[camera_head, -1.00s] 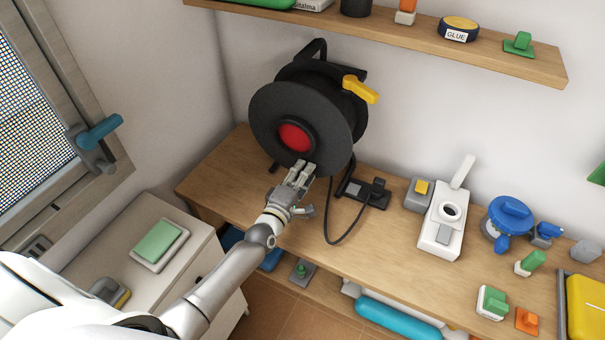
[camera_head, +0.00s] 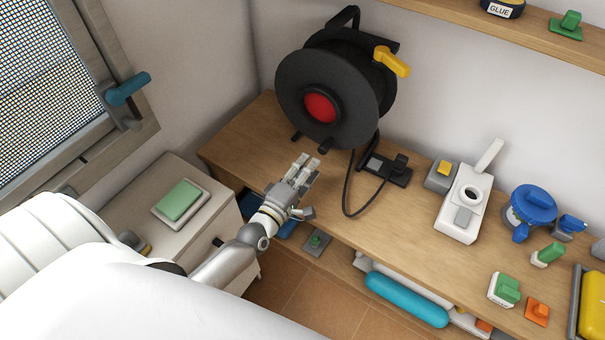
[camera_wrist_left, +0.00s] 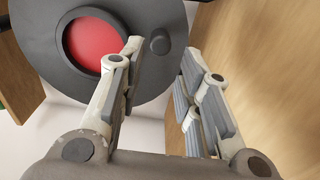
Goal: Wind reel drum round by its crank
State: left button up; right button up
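The cable reel has a black drum (camera_head: 300,85) with a red centre (camera_head: 320,108). It stands at the back of the wooden bench, and the drum also shows in the left wrist view (camera_wrist_left: 35,45). A short dark knob (camera_head: 325,147), apparently the crank grip, sticks out at the drum's lower rim; the wrist view shows it (camera_wrist_left: 160,41) beyond the fingers. A yellow lever (camera_head: 392,61) is at the reel's upper right. My left gripper (camera_head: 305,165) is open and empty, just in front of and below the drum, with its fingers apart. My right gripper is not in view.
On the bench (camera_head: 400,225), a black cable runs to a dark socket block (camera_head: 386,169) right of the reel. A white device (camera_head: 463,205) and a blue-lidded jar (camera_head: 532,207) stand farther right. A shelf (camera_head: 500,32) overhangs behind. A cabinet (camera_head: 200,222) and window are left.

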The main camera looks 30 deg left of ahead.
pick_arm(q)
jog(key=shift+s, duration=1.05)
